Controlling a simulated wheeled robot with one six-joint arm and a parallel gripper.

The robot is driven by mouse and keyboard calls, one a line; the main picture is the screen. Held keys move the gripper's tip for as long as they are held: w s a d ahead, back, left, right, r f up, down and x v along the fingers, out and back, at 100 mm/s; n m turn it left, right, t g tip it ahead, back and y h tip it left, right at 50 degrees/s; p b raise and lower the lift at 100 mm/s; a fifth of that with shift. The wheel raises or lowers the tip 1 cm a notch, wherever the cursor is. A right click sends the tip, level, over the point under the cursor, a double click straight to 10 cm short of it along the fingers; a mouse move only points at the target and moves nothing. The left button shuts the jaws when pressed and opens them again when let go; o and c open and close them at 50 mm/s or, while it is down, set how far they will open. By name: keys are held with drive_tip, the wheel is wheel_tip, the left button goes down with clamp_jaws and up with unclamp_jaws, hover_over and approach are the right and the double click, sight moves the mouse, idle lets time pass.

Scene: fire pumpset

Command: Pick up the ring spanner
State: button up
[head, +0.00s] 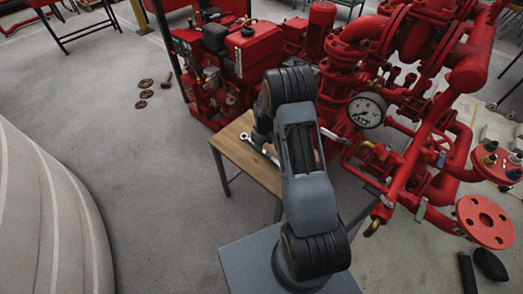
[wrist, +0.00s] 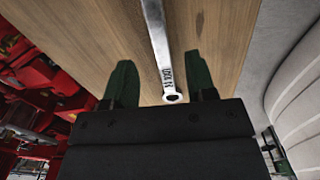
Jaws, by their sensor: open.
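The ring spanner is a silver bar with dark lettering and a small ring end, seen in the wrist view (wrist: 160,45). It lies on the wooden table top (wrist: 225,30), and its shaft runs off the top of that view. My gripper (wrist: 160,62) is open, with its two dark green fingers on either side of the spanner near the ring end. Neither finger is seen to touch it, and the height gap is hard to judge. In the head view a silver part of the spanner (head: 271,157) shows on the table beside my gripper (head: 262,136); my arm hides some of the table.
Several rusty rings (head: 146,93) lie on the floor at the left. The grey floor left of the table is mostly clear.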

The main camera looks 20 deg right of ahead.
drive_tip(key=shift+w+f, duration=0.1)
drive_tip(key=shift+f, duration=2.3)
clamp_jaws()
